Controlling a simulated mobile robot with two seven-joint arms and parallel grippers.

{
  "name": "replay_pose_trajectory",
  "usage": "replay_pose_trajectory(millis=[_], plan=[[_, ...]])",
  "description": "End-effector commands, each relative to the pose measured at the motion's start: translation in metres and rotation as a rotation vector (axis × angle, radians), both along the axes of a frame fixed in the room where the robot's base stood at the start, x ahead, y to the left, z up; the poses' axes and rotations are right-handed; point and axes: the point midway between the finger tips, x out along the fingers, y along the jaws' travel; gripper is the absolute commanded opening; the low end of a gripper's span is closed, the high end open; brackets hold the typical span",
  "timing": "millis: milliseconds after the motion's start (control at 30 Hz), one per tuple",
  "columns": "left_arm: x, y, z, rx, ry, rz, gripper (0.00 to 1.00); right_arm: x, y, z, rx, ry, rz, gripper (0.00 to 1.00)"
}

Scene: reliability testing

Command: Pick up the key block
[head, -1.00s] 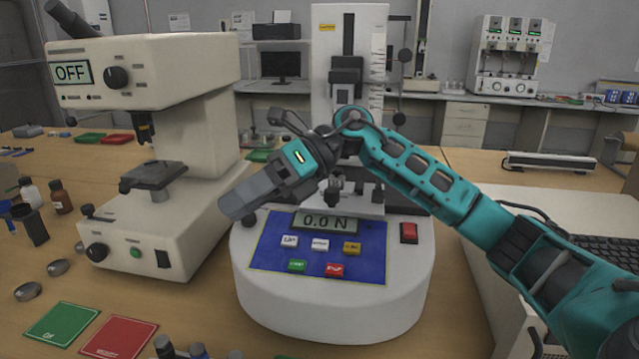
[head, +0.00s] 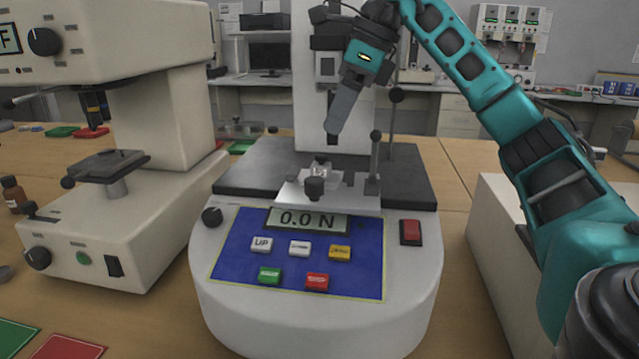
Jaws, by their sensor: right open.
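A small pale, clear-looking piece (head: 321,172) sits in the metal fixture (head: 345,197) on the dark stage of the force tester; it may be the key block, but it is too small to tell. My right gripper (head: 334,133) comes in from the upper right and points down, with its fingertips a little above the fixture in the picture. It is open, seen from the side, and nothing shows between its fingers. My left gripper is not in view.
The force tester (head: 320,325) has a display reading 0.0 N, several buttons and a red switch (head: 411,231). Thin posts with black knobs (head: 376,136) stand right of the fixture. Green and red mats (head: 60,348) lie at lower left.

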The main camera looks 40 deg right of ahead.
Motion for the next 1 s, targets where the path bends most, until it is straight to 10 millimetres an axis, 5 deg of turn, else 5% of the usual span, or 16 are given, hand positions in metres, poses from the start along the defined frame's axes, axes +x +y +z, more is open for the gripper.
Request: replay_pose_trajectory(millis=[700, 1000], plan=[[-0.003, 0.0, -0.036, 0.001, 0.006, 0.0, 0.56, 0.017, 0.015, -0.079, 0.001, 0.0, 0.001, 0.6], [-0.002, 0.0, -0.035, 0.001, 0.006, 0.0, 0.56, 0.018, 0.015, -0.08, 0.002, -0.002, 0.001, 0.54]])
